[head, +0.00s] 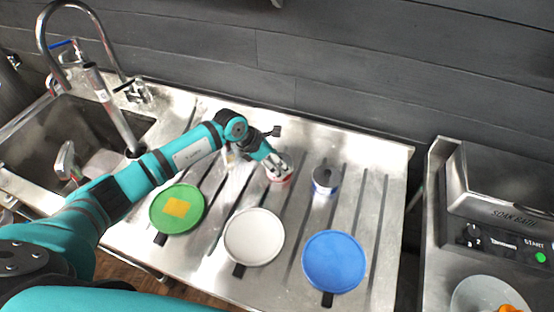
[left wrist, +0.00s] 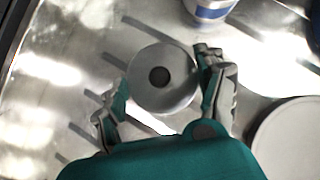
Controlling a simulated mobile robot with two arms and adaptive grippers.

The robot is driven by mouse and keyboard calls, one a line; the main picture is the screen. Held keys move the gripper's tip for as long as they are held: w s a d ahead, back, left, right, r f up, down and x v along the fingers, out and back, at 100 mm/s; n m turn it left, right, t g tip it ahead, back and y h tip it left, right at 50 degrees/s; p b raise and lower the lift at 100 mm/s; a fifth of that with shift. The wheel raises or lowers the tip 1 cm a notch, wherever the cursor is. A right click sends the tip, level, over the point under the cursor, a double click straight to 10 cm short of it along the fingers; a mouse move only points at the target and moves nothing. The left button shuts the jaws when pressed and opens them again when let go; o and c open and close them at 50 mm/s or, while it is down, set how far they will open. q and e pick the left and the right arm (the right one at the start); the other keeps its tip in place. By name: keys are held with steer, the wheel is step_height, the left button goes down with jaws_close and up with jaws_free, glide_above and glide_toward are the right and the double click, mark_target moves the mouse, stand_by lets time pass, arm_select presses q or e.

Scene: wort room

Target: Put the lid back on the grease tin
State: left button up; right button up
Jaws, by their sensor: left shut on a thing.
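My left gripper (head: 279,164) reaches down over the metal drainboard from the left. In the left wrist view its fingers (left wrist: 160,88) are on either side of a round grey lid with a dark knob (left wrist: 158,77), shut on it. A red-banded tin (head: 282,180) shows just under the gripper in the head view, mostly hidden by the fingers. I cannot tell whether the lid rests on it. A blue-banded tin (head: 325,181) with a dark spot on top stands to the right, apart from the gripper; its side shows in the left wrist view (left wrist: 208,12). My right gripper is out of view.
Green (head: 188,222), white (head: 254,237) and blue (head: 334,262) round plates lie along the drainboard's front; the green one bears a yellow square. A sink (head: 40,140) with a tap is at left, a soak bath unit (head: 500,215) at right. The drainboard's right end is clear.

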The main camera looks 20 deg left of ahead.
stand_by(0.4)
arm_select(q)
steer(key=o, duration=1.1)
steer(key=shift+r+p, duration=2.25)
steer(key=shift+r, duration=1.3)
steer(key=shift+c, duration=0.3)
jaws_close()
